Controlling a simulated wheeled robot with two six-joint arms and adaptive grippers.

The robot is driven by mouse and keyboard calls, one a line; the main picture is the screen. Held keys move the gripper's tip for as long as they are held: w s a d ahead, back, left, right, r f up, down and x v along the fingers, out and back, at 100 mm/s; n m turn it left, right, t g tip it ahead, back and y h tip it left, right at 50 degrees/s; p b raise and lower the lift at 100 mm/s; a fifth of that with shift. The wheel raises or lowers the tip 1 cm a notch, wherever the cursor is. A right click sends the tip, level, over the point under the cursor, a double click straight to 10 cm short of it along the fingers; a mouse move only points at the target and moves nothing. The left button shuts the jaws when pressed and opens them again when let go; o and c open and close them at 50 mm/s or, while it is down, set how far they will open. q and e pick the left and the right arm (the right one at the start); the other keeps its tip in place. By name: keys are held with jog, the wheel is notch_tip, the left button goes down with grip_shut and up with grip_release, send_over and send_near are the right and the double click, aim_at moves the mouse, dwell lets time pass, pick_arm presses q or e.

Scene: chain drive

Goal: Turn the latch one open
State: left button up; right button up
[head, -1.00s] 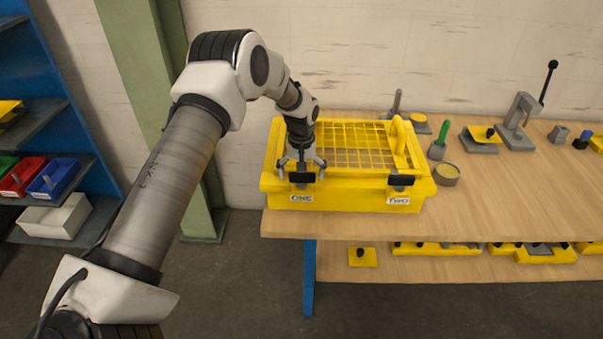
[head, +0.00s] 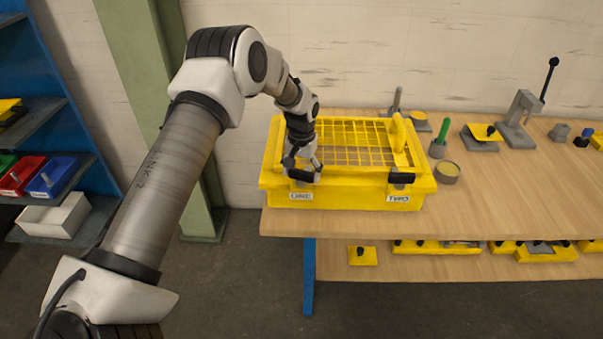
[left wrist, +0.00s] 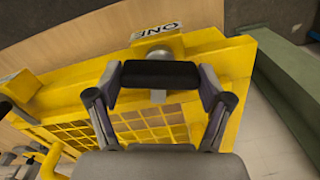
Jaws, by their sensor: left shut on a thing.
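The yellow box (head: 345,200) with a grid lid (head: 365,140) stands at the left end of the bench. Latch one, a black bar (left wrist: 158,74) on a grey round pivot, sits at its front left above the label ONE (head: 301,196). My left gripper (head: 303,171) is shut on latch one, with one finger at each end of the bar in the left wrist view. In the head view the gripper partly covers this latch. Latch two (head: 402,178) lies level at the front right above its own label. My right gripper is not in view.
A yellow lid handle (head: 398,132) rises near the box's right side. A grey cup (head: 447,172) and a green-handled tool (head: 441,138) stand right of the box. A lever press (head: 519,118) is further right. The bench front at right is clear.

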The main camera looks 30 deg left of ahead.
pick_arm(q)
jog(key=m, duration=0.3)
jog(key=shift+f+m+b, duration=0.1)
jog(key=shift+m+b, duration=0.25)
jog(key=shift+m, duration=0.05)
jog(key=m, duration=0.3)
jog(key=shift+m+b, duration=0.3)
jog(key=shift+b, duration=0.05)
jog(key=m, duration=0.3)
jog(key=shift+m, duration=0.3)
jog(key=shift+m+b, duration=0.4)
jog(key=shift+m, duration=1.3)
jog(key=o, duration=1.1)
